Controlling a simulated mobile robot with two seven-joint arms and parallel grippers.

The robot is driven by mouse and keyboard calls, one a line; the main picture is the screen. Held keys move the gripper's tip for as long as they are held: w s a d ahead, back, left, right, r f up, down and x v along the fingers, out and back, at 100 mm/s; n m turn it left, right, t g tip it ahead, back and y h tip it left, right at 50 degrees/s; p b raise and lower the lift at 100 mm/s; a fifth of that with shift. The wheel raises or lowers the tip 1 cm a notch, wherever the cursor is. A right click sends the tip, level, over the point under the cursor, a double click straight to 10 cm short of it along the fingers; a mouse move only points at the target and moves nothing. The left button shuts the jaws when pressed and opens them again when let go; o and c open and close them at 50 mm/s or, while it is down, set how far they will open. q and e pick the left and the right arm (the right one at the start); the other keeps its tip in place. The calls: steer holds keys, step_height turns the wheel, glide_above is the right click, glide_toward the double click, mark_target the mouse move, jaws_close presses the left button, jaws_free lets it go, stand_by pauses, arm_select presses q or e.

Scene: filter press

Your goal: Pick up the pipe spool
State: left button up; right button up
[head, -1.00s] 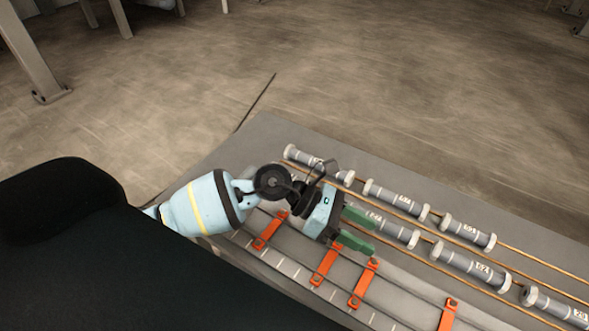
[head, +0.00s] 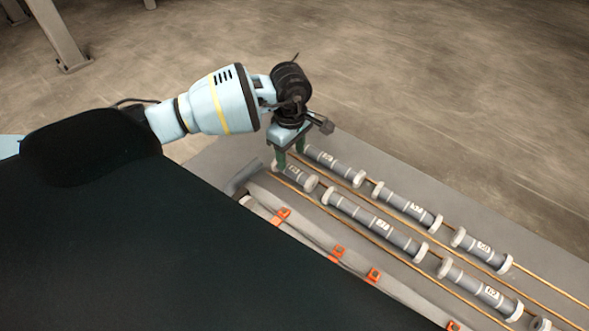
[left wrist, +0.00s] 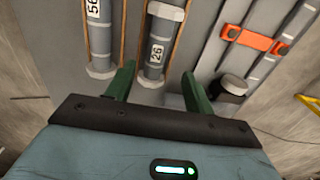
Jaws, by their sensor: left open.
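Several grey pipe spools with pale end flanges and white number labels lie in two rows. The spool marked 26 (head: 297,176) is at the far-left end of the nearer row, and in the left wrist view (left wrist: 160,38) it lies between my finger lines. My left gripper (head: 290,158) points down at its far end, open, one green finger on each side. The left wrist view shows both fingers (left wrist: 158,78) apart with nothing gripped. The spool's far flange is partly hidden by a finger in the head view. I cannot tell whether the fingers touch it. My right gripper is not in view.
A neighbouring spool (head: 335,166) lies close beside it in the farther row; another (head: 375,224) follows in the same row. Thin copper-coloured rails (head: 430,284) run between rows. Orange clips (head: 338,252) hold a strip at the near side. The floor beyond is clear.

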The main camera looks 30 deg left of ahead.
mark_target(294, 169)
arm_select(q)
steer(key=shift+w+d+f, duration=0.15)
steer(key=shift+f, duration=1.45)
steer(key=shift+w+d+f, duration=0.15)
steer(key=shift+f, duration=1.45)
steer(key=c, duration=1.1)
